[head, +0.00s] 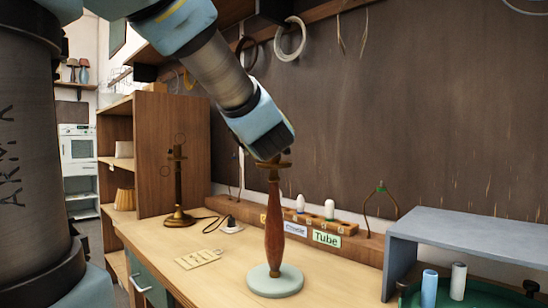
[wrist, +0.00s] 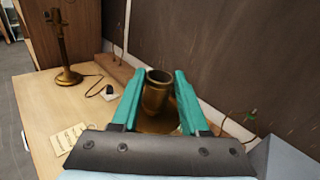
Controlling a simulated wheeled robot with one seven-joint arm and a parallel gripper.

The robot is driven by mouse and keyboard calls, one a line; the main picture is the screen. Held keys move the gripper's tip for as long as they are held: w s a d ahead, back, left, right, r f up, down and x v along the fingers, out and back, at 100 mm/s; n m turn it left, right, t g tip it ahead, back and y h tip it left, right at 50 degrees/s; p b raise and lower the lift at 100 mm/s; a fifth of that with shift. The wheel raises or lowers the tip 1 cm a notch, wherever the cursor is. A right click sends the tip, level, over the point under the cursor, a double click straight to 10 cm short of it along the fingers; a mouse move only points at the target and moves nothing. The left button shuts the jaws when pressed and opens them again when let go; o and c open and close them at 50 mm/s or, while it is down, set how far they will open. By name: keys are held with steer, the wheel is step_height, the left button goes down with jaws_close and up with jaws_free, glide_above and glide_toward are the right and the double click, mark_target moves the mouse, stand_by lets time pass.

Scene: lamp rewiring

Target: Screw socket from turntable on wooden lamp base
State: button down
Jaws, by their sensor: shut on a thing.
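The wooden lamp base (head: 274,228) stands upright on a pale round foot (head: 275,282) on the workbench. My gripper (head: 270,155) is directly above its top. In the wrist view my gripper (wrist: 157,100) has teal fingers on both sides of a brass socket (wrist: 157,92), shut on it. The socket is upright with its open end up. A brass disc (wrist: 160,122) shows below it, and it also shows at the top of the lamp base in the head view. Whether the socket's lower end is seated on the base is hidden. The green turntable (head: 470,296) is at the lower right.
A brass lamp (head: 178,190) with a cord stands at the back left. A card (head: 198,259) lies on the bench. A wooden rack (head: 340,240) with bulbs and labels runs along the wall. A grey shelf (head: 470,235) stands over the turntable, which carries several cylinders.

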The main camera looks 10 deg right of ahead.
steer(key=b, duration=0.1)
steer(key=h+b, duration=0.1)
steer(key=shift+a+f+m+b, duration=0.15)
steer(key=shift+f+m+b, duration=0.2)
steer(key=shift+m+b, duration=0.05)
steer(key=h+b, duration=0.1)
steer(key=b, duration=0.2)
steer(key=shift+m+g, duration=0.3)
steer(key=h+b, duration=0.1)
steer(key=b, duration=0.1)
steer(key=shift+a+m+b, duration=0.1)
steer(key=shift+m+b, duration=0.3)
steer(key=b, duration=0.2)
steer(key=shift+w+d+h+b, duration=0.2)
steer(key=shift+d+h+b, duration=0.05)
steer(key=shift+h+b, duration=0.15)
steer(key=b, duration=0.2)
steer(key=shift+r+m+g+h+b, duration=0.1)
steer(key=shift+m+g+h+b, duration=0.2)
steer(key=shift+b, duration=0.1)
steer(key=b, duration=0.2)
steer(key=shift+a+h+b, duration=0.1)
steer(key=shift+h+b, duration=0.2)
steer(key=shift+b, duration=0.1)
